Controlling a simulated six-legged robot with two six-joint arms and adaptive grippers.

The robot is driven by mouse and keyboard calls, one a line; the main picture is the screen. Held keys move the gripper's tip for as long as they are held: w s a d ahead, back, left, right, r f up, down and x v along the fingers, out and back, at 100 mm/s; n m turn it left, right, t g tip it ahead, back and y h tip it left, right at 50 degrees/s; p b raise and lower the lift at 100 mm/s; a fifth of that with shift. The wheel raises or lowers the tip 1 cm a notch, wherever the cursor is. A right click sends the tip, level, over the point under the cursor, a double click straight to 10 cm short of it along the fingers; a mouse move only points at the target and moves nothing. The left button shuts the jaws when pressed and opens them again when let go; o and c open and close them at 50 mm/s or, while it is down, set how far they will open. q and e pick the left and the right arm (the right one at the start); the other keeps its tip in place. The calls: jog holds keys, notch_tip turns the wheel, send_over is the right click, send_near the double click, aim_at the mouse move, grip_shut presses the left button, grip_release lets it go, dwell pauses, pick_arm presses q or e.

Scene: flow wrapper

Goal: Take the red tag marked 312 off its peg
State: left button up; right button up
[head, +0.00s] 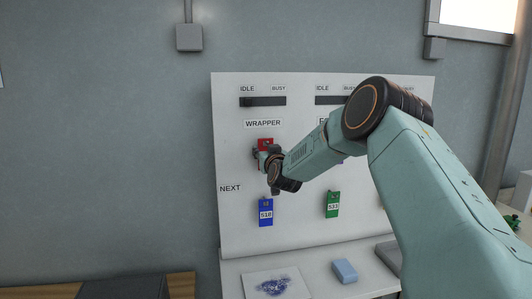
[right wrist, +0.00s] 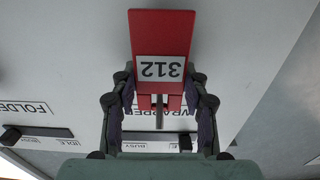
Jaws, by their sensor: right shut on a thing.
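The red tag marked 312 (right wrist: 160,35) shows large and upside down in the right wrist view, in front of the white board. In the head view the red tag (head: 265,143) shows under the WRAPPER label, partly covered by my right gripper (head: 262,156). In the right wrist view the fingers of my right gripper (right wrist: 160,100) are closed on the two sides of the tag at its narrow slotted end. My left gripper is not in view.
A blue tag marked 518 (head: 265,213) and a green tag (head: 333,204) hang lower on the white board (head: 232,120). A blue block (head: 344,270) and a sheet with a dark blue pattern (head: 257,291) lie on the ledge below. My right arm hides the board's right part.

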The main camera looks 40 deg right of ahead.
aim_at(266, 149)
jog(key=shift+s, duration=0.1)
jog(key=shift+r+p, duration=0.35)
jog(key=shift+p, duration=0.05)
dwell(0.4)
jog(key=shift+s+a+p, duration=0.15)
jog(key=shift+s+p, duration=0.05)
jog(key=shift+p, duration=0.1)
jog(key=shift+s+a+r+p, duration=0.1)
jog(key=shift+s+a+p, duration=0.25)
jog(key=shift+s, duration=0.3)
jog(key=shift+s+a+p, duration=0.2)
jog(key=shift+s+p, duration=0.1)
jog(key=shift+v, duration=3.15)
jog(key=shift+d, duration=0.1)
